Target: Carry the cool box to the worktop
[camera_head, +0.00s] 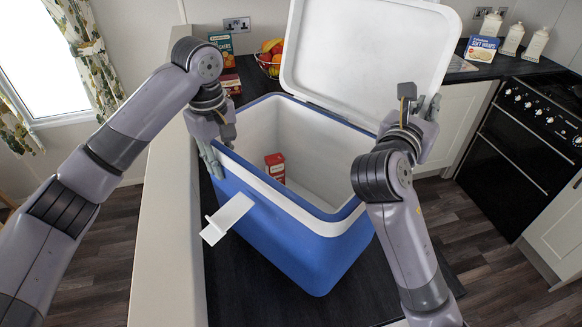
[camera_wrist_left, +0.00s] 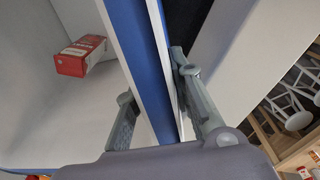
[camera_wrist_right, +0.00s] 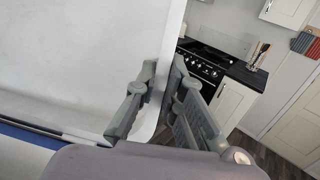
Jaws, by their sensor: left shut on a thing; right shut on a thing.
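The blue cool box (camera_head: 290,245) stands on the dark worktop (camera_head: 235,290) with its white lid (camera_head: 365,50) raised open. A small red carton (camera_head: 275,168) lies inside; it also shows in the left wrist view (camera_wrist_left: 80,55). A white handle (camera_head: 228,218) sticks out from the front. My left gripper (camera_head: 222,148) is shut on the box's left wall, one finger inside and one outside. My right gripper (camera_head: 420,105) is shut on the lid's edge near its lower right corner. In the right wrist view its fingers (camera_wrist_right: 160,95) straddle that white edge.
A fruit bowl (camera_head: 270,62) and boxes (camera_head: 222,44) stand behind the box at the left. A pale ledge (camera_head: 165,230) runs along the left. A black cooker (camera_head: 525,140), white canisters (camera_head: 513,40) and a blue packet (camera_head: 482,48) are at the right.

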